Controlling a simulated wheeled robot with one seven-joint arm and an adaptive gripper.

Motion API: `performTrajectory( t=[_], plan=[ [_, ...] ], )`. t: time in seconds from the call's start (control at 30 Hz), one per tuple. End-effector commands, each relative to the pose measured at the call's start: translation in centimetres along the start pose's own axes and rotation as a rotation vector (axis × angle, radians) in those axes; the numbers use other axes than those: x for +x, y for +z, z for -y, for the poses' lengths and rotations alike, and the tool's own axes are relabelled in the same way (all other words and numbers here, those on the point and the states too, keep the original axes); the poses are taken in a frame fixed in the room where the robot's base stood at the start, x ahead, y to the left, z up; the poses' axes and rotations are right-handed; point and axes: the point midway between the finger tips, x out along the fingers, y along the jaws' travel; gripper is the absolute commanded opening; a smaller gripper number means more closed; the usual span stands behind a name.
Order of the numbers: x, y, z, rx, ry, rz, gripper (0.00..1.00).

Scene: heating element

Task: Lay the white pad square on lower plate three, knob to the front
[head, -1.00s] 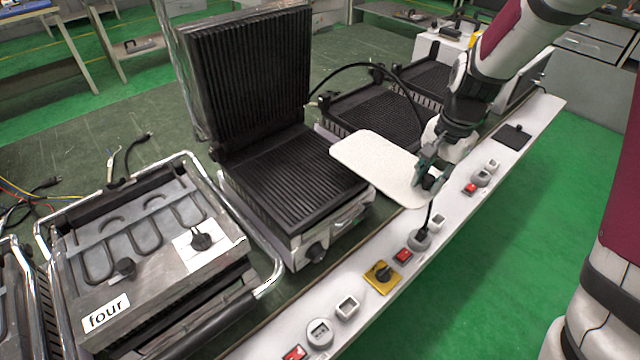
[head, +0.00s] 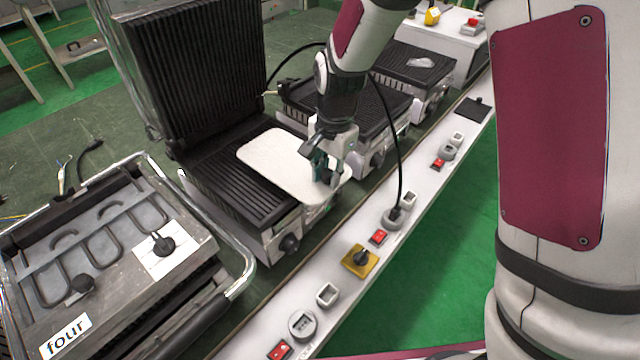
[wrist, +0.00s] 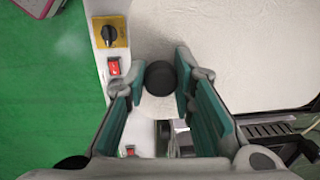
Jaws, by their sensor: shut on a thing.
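The white pad (head: 272,152) is a flat, round-cornered sheet. My gripper (head: 324,168) is shut on its dark knob (wrist: 160,77), which sits between the green fingers in the wrist view. The knob end points to the front, toward the white control strip. The pad covers the right part of the ribbed black lower plate (head: 215,172) of the open grill left of my gripper. It appears to be held above the plate; the gap is hard to judge. No number shows on this grill; it stands beside the one labelled four.
The grill's raised upper plate (head: 195,70) stands behind its lower plate. The grill marked four (head: 68,338) is at the left, with a handle bar. Other ribbed plates (head: 385,108) lie to the right. The white control strip (head: 340,285) with switches and a cable runs along the front.

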Motion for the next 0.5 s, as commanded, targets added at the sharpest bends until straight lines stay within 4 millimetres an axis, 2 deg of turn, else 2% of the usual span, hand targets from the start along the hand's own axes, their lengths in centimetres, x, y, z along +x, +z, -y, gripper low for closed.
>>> performTrajectory(
  t=[0.1, 0.27, 0.5],
  plan=[
    [0.2, 1.0, 0.8, -0.001, -0.001, -0.001, 0.0],
    [0.7, 1.3, 1.0, 0.001, 0.0, -0.001, 0.0],
    [3.6, 1.3, 0.8, 0.001, 0.001, 0.0, 0.0]
  ],
)
